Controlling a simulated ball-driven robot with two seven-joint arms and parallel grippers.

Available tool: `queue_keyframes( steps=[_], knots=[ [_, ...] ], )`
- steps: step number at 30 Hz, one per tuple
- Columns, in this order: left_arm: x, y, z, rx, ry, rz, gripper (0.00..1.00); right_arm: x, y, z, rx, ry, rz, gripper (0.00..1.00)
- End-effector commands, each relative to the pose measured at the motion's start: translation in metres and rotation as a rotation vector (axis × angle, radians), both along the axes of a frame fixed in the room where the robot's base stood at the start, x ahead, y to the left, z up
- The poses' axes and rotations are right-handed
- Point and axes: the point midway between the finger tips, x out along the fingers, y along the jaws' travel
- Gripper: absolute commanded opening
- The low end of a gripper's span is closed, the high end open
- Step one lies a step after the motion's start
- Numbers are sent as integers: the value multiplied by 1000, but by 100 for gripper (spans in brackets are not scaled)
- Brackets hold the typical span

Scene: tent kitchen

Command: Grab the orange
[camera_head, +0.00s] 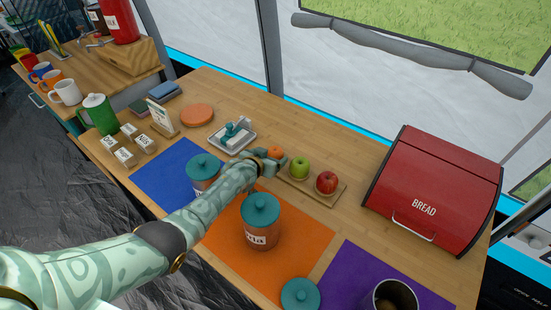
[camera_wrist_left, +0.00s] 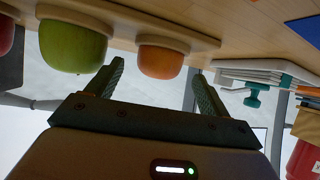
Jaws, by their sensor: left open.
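The orange (camera_head: 275,152) sits at the left end of a small wooden board (camera_head: 325,193), beside a green apple (camera_head: 299,168) and a red apple (camera_head: 326,182). My left gripper (camera_head: 271,163) is right at the orange in the head view and partly covers it. In the left wrist view, which looks upside down, the orange (camera_wrist_left: 160,60) lies between the two open fingers (camera_wrist_left: 158,82), closer to the tips than to the palm. The green apple (camera_wrist_left: 73,46) is just outside one finger. I cannot tell whether a finger touches the orange. My right gripper is not seen.
A red bread box (camera_head: 435,188) is at the right. Lidded jars (camera_head: 262,222) stand on coloured mats in front. The counter between board and bread box is clear.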

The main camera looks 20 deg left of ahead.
Motion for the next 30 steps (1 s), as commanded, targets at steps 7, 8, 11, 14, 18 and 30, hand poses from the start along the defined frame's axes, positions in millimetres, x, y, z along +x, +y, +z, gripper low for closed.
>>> queue_keyframes(
  steps=[7,8,11,14,18,30],
  knots=[
    [24,-5,-18,1,2,0,80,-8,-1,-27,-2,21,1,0],
    [24,-5,-17,1,2,0,80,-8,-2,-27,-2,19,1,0],
    [25,-5,-15,1,0,0,80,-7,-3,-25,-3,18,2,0],
    [25,-5,-14,1,0,0,78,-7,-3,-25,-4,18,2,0],
    [25,-5,-14,1,0,0,39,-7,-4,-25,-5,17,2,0],
    [25,-5,-2,0,-3,0,31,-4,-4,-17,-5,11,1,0]
  ],
)
